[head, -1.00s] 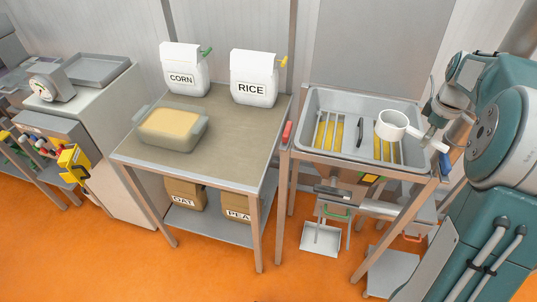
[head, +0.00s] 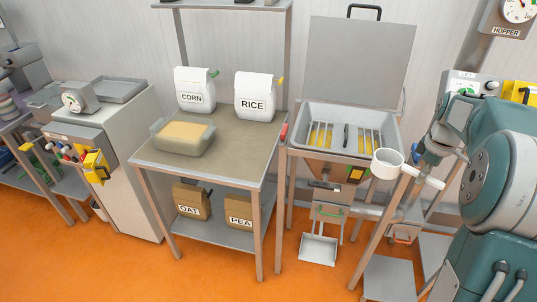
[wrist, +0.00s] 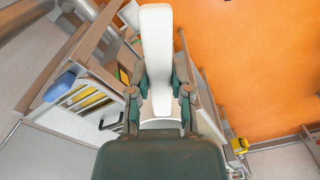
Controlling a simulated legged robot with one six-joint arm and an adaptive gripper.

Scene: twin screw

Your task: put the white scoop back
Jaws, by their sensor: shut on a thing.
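The white scoop (head: 387,163) shows in the head view just off the right front corner of the grey hopper basin (head: 310,112). Its round cup faces left and its handle runs right. My gripper (wrist: 160,80) is shut on the scoop. In the wrist view the long white handle (wrist: 156,40) lies between the two fingers. The cup is mostly hidden there. Whether the scoop touches the hopper frame cannot be told.
A metal table (head: 220,145) left of the hopper holds CORN (head: 195,92) and RICE (head: 254,98) bags and a clear tub (head: 182,138) of grain. A dustpan (head: 318,249) hangs below the hopper. Orange floor in front is open.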

